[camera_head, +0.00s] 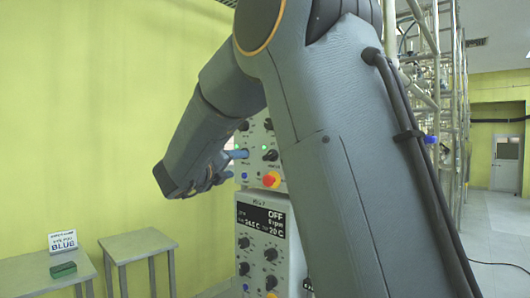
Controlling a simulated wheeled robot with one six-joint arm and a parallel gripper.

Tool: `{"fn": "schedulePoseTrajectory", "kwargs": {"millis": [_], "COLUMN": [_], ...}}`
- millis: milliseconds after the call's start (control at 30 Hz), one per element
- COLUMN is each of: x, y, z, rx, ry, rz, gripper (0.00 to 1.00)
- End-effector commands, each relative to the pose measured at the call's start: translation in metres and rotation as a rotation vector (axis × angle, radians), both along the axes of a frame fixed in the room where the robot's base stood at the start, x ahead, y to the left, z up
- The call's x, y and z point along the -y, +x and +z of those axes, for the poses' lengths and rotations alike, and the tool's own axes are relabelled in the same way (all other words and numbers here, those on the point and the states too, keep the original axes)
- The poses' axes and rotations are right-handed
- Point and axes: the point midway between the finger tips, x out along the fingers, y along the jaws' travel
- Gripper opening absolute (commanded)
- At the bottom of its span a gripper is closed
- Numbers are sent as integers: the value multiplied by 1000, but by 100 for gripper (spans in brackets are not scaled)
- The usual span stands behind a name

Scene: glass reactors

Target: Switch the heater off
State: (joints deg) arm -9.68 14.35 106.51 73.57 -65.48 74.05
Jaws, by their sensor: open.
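A light control cabinet stands in the middle, partly hidden behind my arm. Its upper panel (257,127) has dark knobs, lit green lamps and a red knob on a yellow base (271,179). The lower unit has a black display (262,221) reading OFF, 0 rpm and two temperatures, with several dark knobs (270,254) below. I cannot tell which control is the heater's. My gripper (236,156) is open at the left side of the upper panel, its bluish fingertip close to a knob there. Whether it touches is unclear.
A metal frame with glassware (425,60) rises behind my arm at the right. Floor at far right is mostly clear.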

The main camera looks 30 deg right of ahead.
Motion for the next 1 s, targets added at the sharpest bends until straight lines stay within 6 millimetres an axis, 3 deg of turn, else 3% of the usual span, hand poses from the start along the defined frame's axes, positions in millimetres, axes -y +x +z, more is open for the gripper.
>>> {"fn": "schedulePoseTrajectory", "kwargs": {"millis": [100, 300, 800, 1000], "x": [14, 22, 84, 94], "y": [-24, -47, -27, -22], "z": [20, 28, 30, 29], "rx": [176, 303, 310, 310], "ry": [109, 181, 184, 184], "rz": [-179, -319, -328, -327], "gripper": [59, 59, 59, 59]}}
